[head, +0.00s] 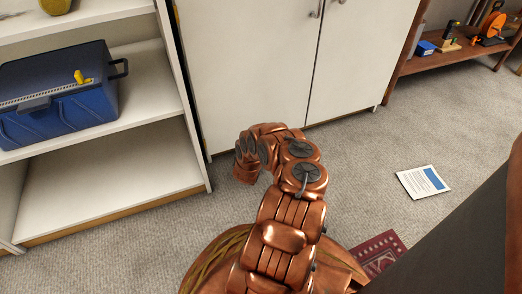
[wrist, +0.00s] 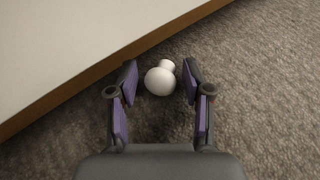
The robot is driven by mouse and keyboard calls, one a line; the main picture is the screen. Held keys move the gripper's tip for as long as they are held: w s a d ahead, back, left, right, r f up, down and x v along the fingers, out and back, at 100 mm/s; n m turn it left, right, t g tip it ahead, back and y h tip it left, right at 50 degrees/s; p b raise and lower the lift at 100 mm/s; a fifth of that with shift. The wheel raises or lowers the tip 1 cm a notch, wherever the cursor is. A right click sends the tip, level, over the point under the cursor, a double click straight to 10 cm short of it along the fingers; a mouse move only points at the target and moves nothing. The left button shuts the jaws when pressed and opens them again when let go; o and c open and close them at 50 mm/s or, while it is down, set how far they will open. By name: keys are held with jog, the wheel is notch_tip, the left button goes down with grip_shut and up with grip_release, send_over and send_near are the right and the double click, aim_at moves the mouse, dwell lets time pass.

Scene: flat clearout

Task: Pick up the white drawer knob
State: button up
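The white drawer knob (wrist: 160,81) lies on the grey carpet in the wrist view, with its narrower end pointing away. My gripper (wrist: 160,75) is open, with one dark, purple-padded finger on each side of the knob. The knob sits between the fingertips, with a visible gap to the left finger and a smaller one to the right. In the head view the knob and the gripper fingers are hidden behind my copper-coloured arm.
A low white board with a brown edge (wrist: 75,95) runs close to the left finger. In the head view are white shelves (head: 110,190) with a blue cooler box (head: 60,105), a white cabinet (head: 250,70) and a paper sheet (head: 423,182) on open carpet.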

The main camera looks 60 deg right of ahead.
jog(key=c, duration=0.8)
jog(key=shift+o, duration=0.2)
jog(key=shift+a+r+p, duration=0.15)
jog(key=shift+r+p, duration=0.6)
jog(key=shift+r, duration=0.05)
jog(key=s+a+p, duration=0.1)
jog(key=a, duration=0.1)
jog(key=s+a+p, duration=0.1)
jog(key=a, duration=0.2)
jog(key=a+p, duration=0.1)
jog(key=a, duration=0.1)
jog(key=shift+s+a+f, duration=0.1)
jog(key=shift+s+a, duration=0.1)
jog(key=shift+s, duration=0.2)
notch_tip(320, 180, up, 14)
jog(key=p, duration=0.5)
jog(key=shift+f, duration=0.15)
jog(key=shift+d, duration=0.1)
